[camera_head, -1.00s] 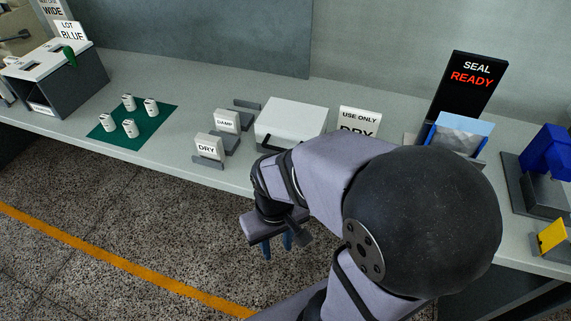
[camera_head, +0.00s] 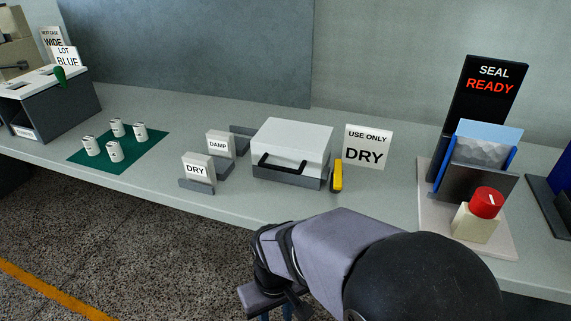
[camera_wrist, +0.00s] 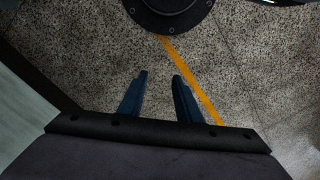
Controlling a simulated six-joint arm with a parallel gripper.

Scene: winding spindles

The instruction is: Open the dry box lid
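The dry box (camera_head: 290,181) stands on the bench near the middle of the head view, with a grey base. Its white lid (camera_head: 293,142) is closed and has a black bar handle (camera_head: 283,164) along the front. My gripper (camera_wrist: 160,76) shows in the wrist view with its two blue fingers apart and nothing between them, over the speckled floor. In the head view my gripper hangs in front of the bench, below and nearer than the box, with its fingers mostly cut off by the bottom edge.
A yellow object (camera_head: 336,176) stands close at the box's right side, before a "USE ONLY DRY" sign (camera_head: 368,147). DRY (camera_head: 197,168) and DAMP (camera_head: 219,145) cards stand left. Several white spools rest on a green mat (camera_head: 104,159). The sealer with its red knob (camera_head: 486,202) is at right.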

